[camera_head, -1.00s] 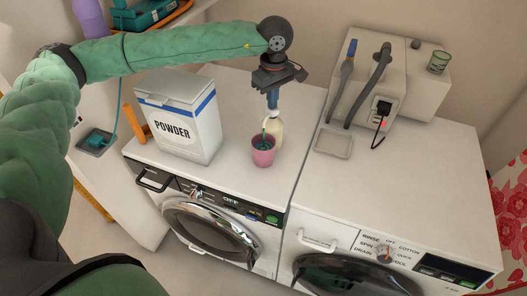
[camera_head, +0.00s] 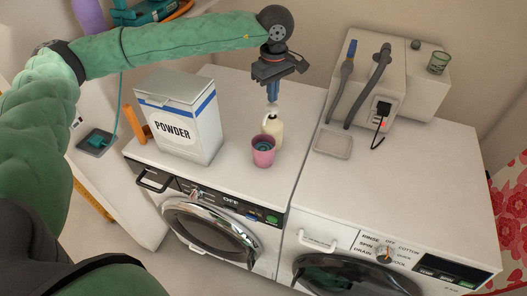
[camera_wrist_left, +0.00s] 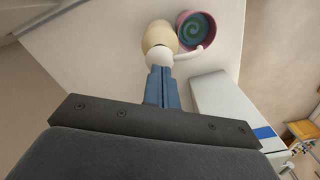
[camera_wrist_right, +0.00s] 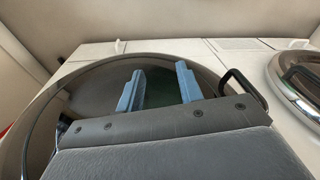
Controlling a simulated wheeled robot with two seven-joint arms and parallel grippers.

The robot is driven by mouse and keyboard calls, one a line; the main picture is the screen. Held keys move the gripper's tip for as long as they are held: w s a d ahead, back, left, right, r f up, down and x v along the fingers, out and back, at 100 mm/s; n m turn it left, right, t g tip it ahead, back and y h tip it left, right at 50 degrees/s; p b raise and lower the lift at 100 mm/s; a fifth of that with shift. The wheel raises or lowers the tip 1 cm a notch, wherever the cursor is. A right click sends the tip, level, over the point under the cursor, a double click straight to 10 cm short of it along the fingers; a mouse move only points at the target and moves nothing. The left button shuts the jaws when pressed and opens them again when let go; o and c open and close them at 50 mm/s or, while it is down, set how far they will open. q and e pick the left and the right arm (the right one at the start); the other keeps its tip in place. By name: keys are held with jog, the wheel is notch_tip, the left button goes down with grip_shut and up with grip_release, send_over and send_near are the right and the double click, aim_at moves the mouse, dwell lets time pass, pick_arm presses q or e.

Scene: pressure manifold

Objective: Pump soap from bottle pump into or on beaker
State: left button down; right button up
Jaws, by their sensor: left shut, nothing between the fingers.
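The cream soap bottle (camera_head: 275,128) with a white pump top stands upright on the left machine. The pink beaker (camera_head: 263,154) stands just in front of it, with teal-green soap inside. In the left wrist view the soap in the beaker (camera_wrist_left: 196,30) is a swirl, and the bottle's white spout (camera_wrist_left: 193,56) reaches toward the beaker. My left gripper (camera_head: 272,98) is shut and empty, pointing down just above the pump; whether it touches is hard to tell. My right gripper (camera_wrist_right: 158,82) is open and empty in the right wrist view, facing a round machine door.
A POWDER box (camera_head: 181,120) stands left of the bottle. A shallow tray (camera_head: 333,144) lies on the right machine, before a white wall unit (camera_head: 408,85) with hoses and a plug. The right machine's top is mostly clear.

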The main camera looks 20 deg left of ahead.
pick_arm(q)
jog(key=shift+r, duration=0.1)
dwell(0.4)
notch_tip(320, 180, up, 6)
jog(key=shift+f, duration=0.1)
dwell(0.6)
dwell(0.3)
